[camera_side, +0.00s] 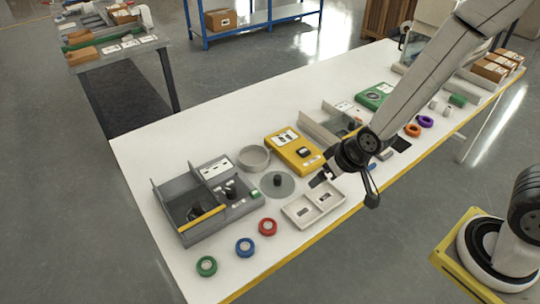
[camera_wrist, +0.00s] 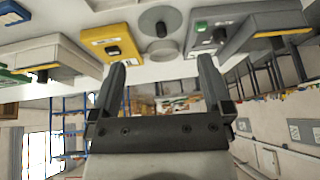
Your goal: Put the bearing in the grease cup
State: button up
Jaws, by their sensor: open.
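My gripper (camera_side: 319,181) is open and empty above the white table, close over the pale two-compartment tray (camera_side: 291,213). Its two spread fingers also show in the wrist view (camera_wrist: 161,66), with nothing between them. A round grey open cup (camera_side: 254,158) stands behind a flat grey disc; it looks like the grease cup, and it also shows in the wrist view (camera_wrist: 163,49). I cannot make out the bearing for certain. Small dark pieces lie in the pale tray, and a dark cylinder (camera_side: 278,181) stands on the disc.
A yellow box (camera_side: 283,140) stands behind the disc. A grey partitioned bin (camera_side: 184,232) with a yellow bar is at left. Green, blue and red rings (camera_side: 267,227) lie along the front. More trays and rings are at right. The table's far left is bare.

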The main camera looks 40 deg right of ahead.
jog(key=s+d+r+g, duration=0.2)
jog(key=s+d+r, duration=0.3)
jog(key=d, duration=0.1)
jog(key=shift+s+d+r+g+h, duration=0.3)
jog(key=shift+s+r+g+h, duration=0.1)
jog(key=shift+w, duration=0.1)
jog(key=n+y, duration=0.4)
jog(key=n, duration=0.7)
send_near(268, 227)
jog(key=shift+w+d+f, duration=0.1)
jog(key=shift+w+f, duration=0.15)
jog(key=shift+f, duration=0.25)
jog(key=shift+x, duration=1.35)
